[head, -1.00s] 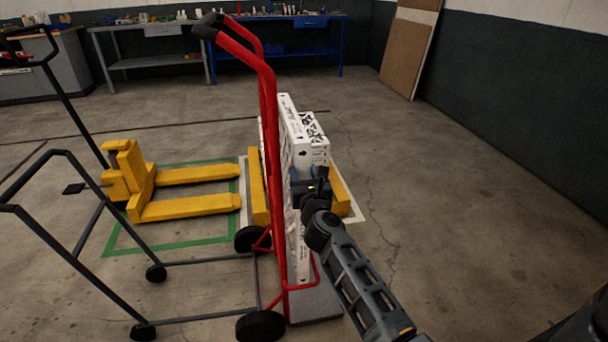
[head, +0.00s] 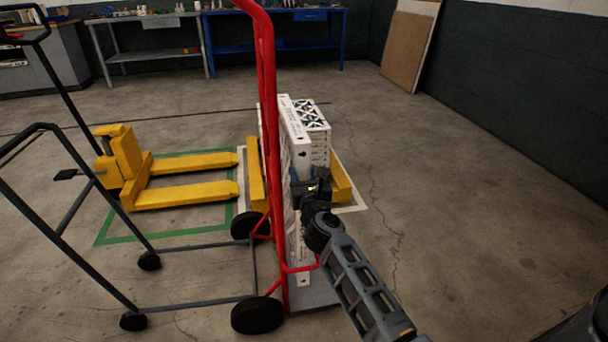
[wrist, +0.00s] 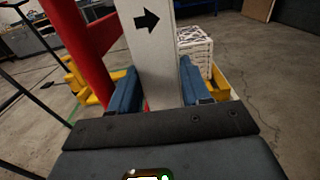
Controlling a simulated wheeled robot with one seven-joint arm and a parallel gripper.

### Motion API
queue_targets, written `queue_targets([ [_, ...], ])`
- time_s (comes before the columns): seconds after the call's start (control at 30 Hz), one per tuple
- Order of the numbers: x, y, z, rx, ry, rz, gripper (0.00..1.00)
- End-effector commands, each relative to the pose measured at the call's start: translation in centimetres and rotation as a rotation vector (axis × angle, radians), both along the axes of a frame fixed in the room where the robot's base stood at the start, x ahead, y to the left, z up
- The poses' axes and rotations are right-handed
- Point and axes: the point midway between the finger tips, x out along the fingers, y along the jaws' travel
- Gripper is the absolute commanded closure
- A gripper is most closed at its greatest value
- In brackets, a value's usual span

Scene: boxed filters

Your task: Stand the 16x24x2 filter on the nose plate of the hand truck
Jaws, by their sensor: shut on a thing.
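My gripper (wrist: 155,92) is shut on a thin white boxed filter (wrist: 150,55), with a blue finger on each side and a black arrow on the box edge. In the head view the filter (head: 302,255) stands upright behind the red frame of the hand truck (head: 267,120). Its lower end is at the grey nose plate (head: 318,293); I cannot tell whether it touches. The frame and my arm hide part of the filter. Its size label is not readable.
More white filter boxes (head: 318,130) stand behind, between yellow bars (head: 340,182). A yellow pallet jack (head: 125,165) sits on a green floor outline at left. A dark cart frame (head: 60,215) stands at front left. The floor at right is clear.

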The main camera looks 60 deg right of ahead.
Motion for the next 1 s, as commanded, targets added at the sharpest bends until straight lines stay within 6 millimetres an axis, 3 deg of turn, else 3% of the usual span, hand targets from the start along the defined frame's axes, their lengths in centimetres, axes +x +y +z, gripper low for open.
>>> queue_targets([
  [0.03,0.1,0.0,-1.0,-0.002,-0.001,0.001,1.0],
  [1.0,0.0,0.0,-11.5,-0.002,-0.001,0.001,1.0],
])
